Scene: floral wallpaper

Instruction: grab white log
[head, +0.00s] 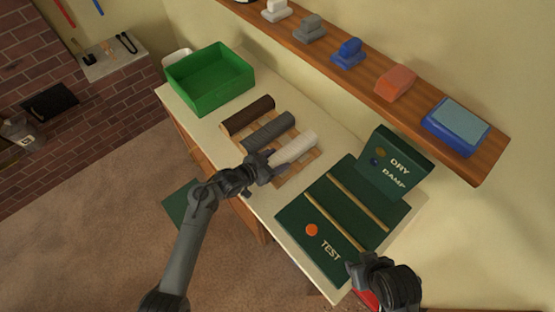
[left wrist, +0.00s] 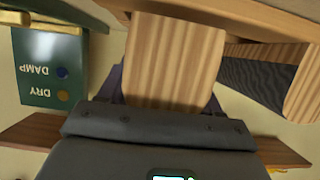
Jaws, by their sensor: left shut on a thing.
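The white log (head: 297,146) lies at the right end of a row of logs on the slatted wooden rack (head: 300,169). My left gripper (head: 268,167) is shut on the white log at its near end. In the left wrist view, a pale wood-grained end face of the log (left wrist: 175,62) fills the space in front of the gripper. I cannot tell whether the log is touching the rack. My right gripper (head: 362,268) is at the lower right, near the table's front edge, with its jaws unclear.
A grey log (head: 268,131) and a dark brown log (head: 248,114) lie left of the white log. A green bin (head: 212,82) stands at the table's far left. A green TEST board (head: 318,225) and a DRY/DAMP box (head: 392,163) are at right. A shelf (head: 430,120) overhangs behind.

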